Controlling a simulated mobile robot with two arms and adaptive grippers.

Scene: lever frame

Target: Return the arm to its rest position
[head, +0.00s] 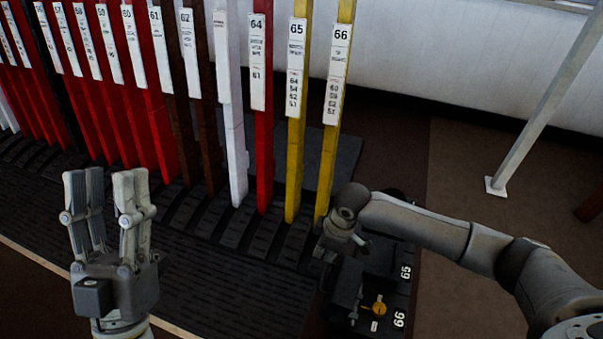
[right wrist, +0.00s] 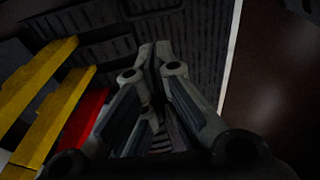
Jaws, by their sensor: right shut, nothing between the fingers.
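My right arm comes in from the right in the head view. Its gripper (head: 325,258) hangs low beside the foot of yellow lever 66 (head: 335,120); the arm partly hides the gripper. In the right wrist view the fingers of the right gripper (right wrist: 156,52) meet at their tips with nothing between them. Yellow levers (right wrist: 50,100) and a red lever (right wrist: 84,118) stand to the left of the fingers there, apart from them. My left gripper (head: 104,178) points up at the lower left of the head view, with its fingers apart and empty.
A lever frame spans the head view, with yellow lever 65 (head: 297,120), red lever 64 (head: 263,140), a white lever (head: 233,130) and several red ones. A black box with a brass knob (head: 379,309) sits below. A grey post (head: 545,100) stands right, with open floor (head: 470,190) around it.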

